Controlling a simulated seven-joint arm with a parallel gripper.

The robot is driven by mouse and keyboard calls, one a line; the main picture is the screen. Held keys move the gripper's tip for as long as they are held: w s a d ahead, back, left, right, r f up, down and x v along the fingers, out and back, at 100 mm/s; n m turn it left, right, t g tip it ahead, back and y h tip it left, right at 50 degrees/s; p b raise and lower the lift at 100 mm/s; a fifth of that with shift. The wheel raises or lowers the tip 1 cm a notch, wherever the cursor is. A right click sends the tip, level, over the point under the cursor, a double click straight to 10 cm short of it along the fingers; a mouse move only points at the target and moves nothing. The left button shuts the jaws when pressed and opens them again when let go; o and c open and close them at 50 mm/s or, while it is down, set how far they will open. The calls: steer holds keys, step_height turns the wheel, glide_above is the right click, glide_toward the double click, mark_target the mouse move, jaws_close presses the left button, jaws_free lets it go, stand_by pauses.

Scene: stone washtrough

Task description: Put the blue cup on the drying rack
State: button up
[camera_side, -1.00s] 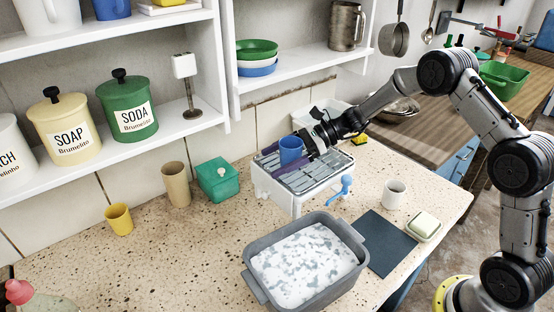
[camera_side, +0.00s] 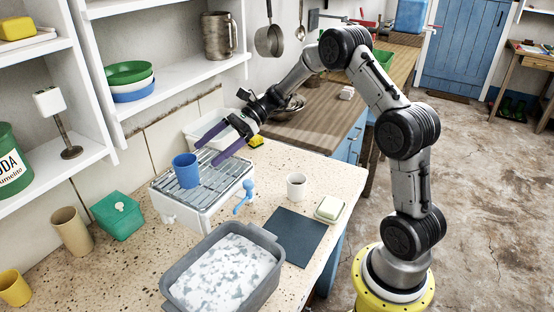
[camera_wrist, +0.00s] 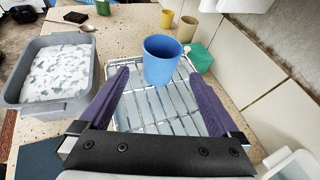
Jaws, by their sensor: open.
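The blue cup (camera_side: 186,171) stands upright on the drying rack (camera_side: 208,189), toward its left end in the side view. In the wrist view the blue cup (camera_wrist: 162,60) is beyond my fingertips, on the wire slats of the rack (camera_wrist: 150,122). My gripper (camera_side: 208,145) is open, with its purple fingers spread apart above the rack, to the right of the cup and clear of it. In the wrist view my gripper (camera_wrist: 163,82) has nothing between its fingers.
A grey basin of suds (camera_side: 222,268) stands in front of the rack. A white mug (camera_side: 297,186), a dark mat (camera_side: 295,236) and a soap dish (camera_side: 329,209) are to the right. A green box (camera_side: 117,215) and a beige tumbler (camera_side: 71,231) stand left.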

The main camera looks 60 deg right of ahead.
steer(key=s+a+r+n+g+h, duration=0.3)
steer(key=s+a+r+n, duration=0.25)
steer(key=s, duration=0.35)
steer(key=s+d+n+t+h, duration=0.1)
steer(key=s+n+h, duration=0.3)
steer(key=s+n, duration=0.4)
steer(key=s+d+r+n+t+h, duration=0.1)
steer(key=s+n+h, duration=0.4)
steer(key=s, duration=1)
steer(key=n+t, duration=0.1)
steer(key=n, duration=0.2)
steer(key=shift+d+r, duration=0.3)
